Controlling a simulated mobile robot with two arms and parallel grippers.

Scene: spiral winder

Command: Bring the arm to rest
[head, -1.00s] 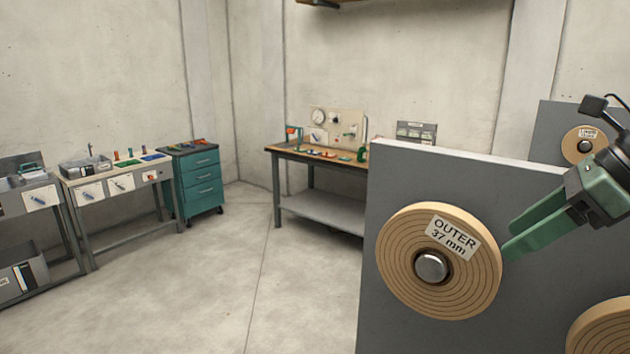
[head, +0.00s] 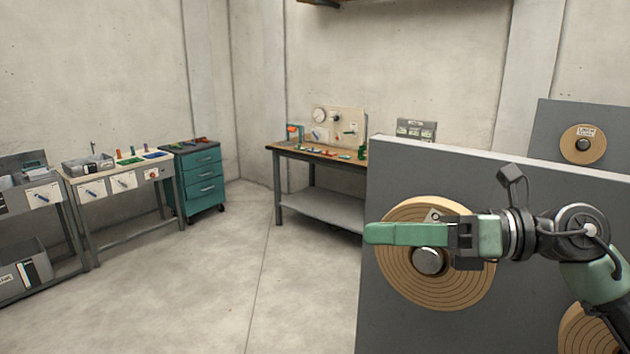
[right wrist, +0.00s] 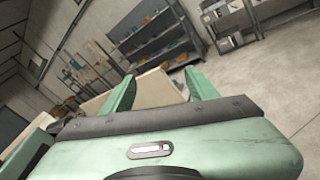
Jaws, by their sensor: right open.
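My right gripper (head: 378,234) stretches leftward across the upper part of the large wooden spiral disc (head: 455,285) in the head view. It hides most of the disc's label. In the right wrist view its two green fingers (right wrist: 158,92) stand apart with nothing between them, so it is open and empty. The disc has a metal hub (head: 428,262) at its centre and sits on a grey upright panel (head: 395,165). I cannot tell whether the gripper touches the disc. My left gripper is not in view.
Another spiral disc (head: 583,144) is on a panel behind, and part of one (head: 585,330) shows at lower right. A workbench (head: 325,198) stands at the back, a teal drawer cabinet (head: 203,184) and side tables (head: 110,235) at left. The floor (head: 220,290) between is clear.

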